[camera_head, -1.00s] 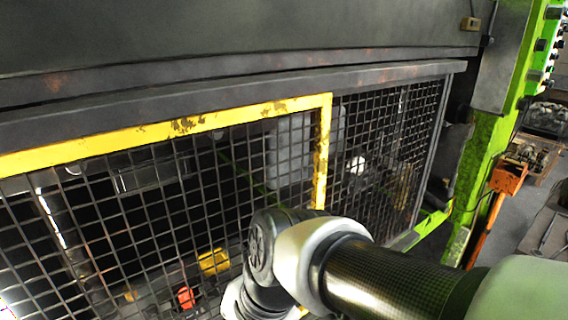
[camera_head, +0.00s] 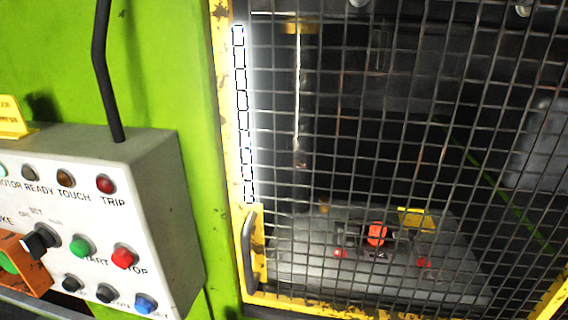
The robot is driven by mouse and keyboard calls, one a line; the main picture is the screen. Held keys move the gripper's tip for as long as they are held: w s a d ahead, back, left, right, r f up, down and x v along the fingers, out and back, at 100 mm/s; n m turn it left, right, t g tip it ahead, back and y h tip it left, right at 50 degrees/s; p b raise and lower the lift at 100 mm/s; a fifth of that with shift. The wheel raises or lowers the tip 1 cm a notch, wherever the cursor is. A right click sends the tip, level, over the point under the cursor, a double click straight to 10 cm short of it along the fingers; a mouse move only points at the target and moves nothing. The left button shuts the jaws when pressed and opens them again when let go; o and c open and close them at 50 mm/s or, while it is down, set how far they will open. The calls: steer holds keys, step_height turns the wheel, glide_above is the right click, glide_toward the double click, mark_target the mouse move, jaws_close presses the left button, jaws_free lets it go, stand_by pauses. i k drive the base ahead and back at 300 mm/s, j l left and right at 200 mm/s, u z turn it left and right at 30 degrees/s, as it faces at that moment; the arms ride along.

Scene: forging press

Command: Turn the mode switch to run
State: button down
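A grey control panel (camera_head: 150,245) stands at the left in the head view, partly cut off by the left edge. A black selector knob (camera_head: 40,241), probably the mode switch, sits on its face, left of a green START button (camera_head: 81,246) and a red STOP button (camera_head: 124,256). Small position labels (camera_head: 38,212) show above the knob, too small to read surely. The knob's pointing direction is hard to tell. My gripper is not in view.
A yellow-framed mesh guard door (camera_head: 254,250) with a grey handle (camera_head: 248,240) stands right of the panel. Behind the mesh are an orange-red button and a yellow item. A black conduit (camera_head: 106,70) rises from the panel. An orange box (camera_head: 28,272) overlaps the panel's lower left.

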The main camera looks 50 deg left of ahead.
mark_target(37, 243)
steer(key=u, duration=3.05)
